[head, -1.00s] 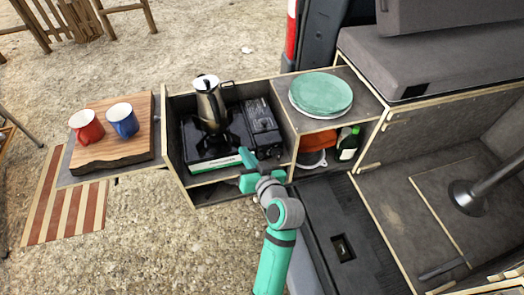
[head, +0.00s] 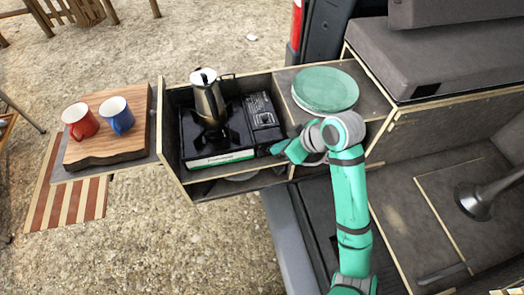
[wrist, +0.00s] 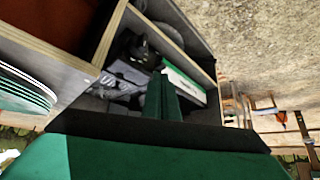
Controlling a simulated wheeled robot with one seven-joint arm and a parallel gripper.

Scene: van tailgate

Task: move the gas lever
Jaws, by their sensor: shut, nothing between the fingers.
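The portable gas stove (head: 221,157) sits in the open wooden drawer box, with a metal coffee pot (head: 208,98) upright on its burner. Its dark control side (head: 262,118) is to the right of the burner. I cannot make out the gas lever itself. My gripper (head: 277,148) is at the stove's front right corner, in front of the control side; contact cannot be told. In the wrist view my gripper (wrist: 162,95) has its green fingers together and empty, with the white and green stove front (wrist: 184,85) just beyond them.
A stack of green plates (head: 325,88) stands on the shelf right of the stove, close to my wrist. The box's divider (head: 283,115) lies between them. Red (head: 80,122) and blue (head: 116,114) mugs stand on a wooden board (head: 105,152) at left. Open ground lies in front.

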